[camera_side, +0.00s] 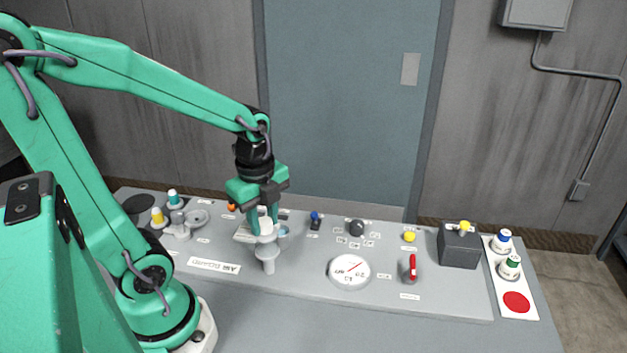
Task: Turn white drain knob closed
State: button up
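A white knob-like part (266,228) shows between the fingertips of my gripper (264,222); it looks like the white drain knob. It sits above a pale grey round fitting on a short post (267,252) at the front left-middle of the panel. My gripper points down, with one green finger on each side of the white part. I cannot tell whether the fingers touch it. The fingers hide part of the knob, and its turned position cannot be read.
The grey panel (215,283) holds a round white dial (349,271), a red lever (412,267), a dark knob (356,228) and a blue-topped switch (315,220). A pale blue cup (284,231) is close to my fingers.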

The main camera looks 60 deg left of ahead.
jog(key=shift+n, duration=0.3)
jog(key=n, duration=0.3)
jog(key=shift+n, duration=0.4)
jog(key=n, duration=0.4)
jog(key=shift+d+n, duration=0.1)
jog(key=shift+n, duration=0.2)
jog(key=n, duration=0.4)
jog(key=shift+n, duration=0.3)
jog(key=shift+o, duration=0.2)
jog(key=shift+n, duration=2.2)
jog(key=shift+f+g, duration=0.1)
jog(key=shift+g, duration=0.2)
jog(key=o, duration=0.9)
jog(key=shift+o, duration=0.2)
